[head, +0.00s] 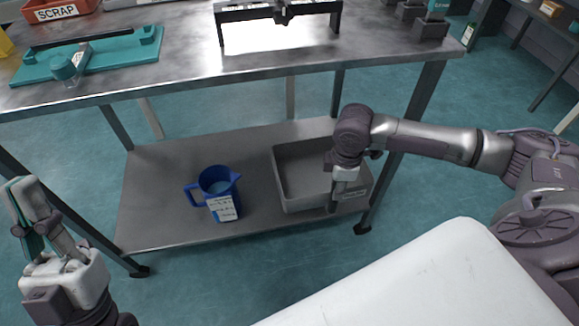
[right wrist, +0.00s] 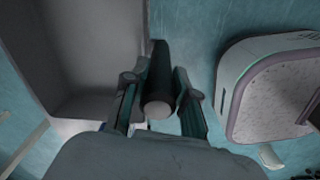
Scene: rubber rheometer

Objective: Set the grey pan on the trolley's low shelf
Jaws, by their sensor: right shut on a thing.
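The grey pan (head: 300,168) is a shallow rectangular tray with a small label on its front wall. It sits level at the right part of the low shelf (head: 160,190), on it or just above it; I cannot tell which. My right gripper (head: 336,200) points down at the pan's front side and is shut on it. In the right wrist view the pan (right wrist: 85,50) fills the upper left, and my fingers (right wrist: 158,95) close around a dark rounded part. My left gripper (head: 30,195) is raised at the far left, away from the pan; its finger gap is unclear.
A blue jug (head: 218,186) with a label stands on the shelf, left of the pan with a gap between them. The trolley's top (head: 190,60) hangs over the shelf, with legs at the corners. A teal board (head: 110,60) and a red scrap bin (head: 55,10) are on top.

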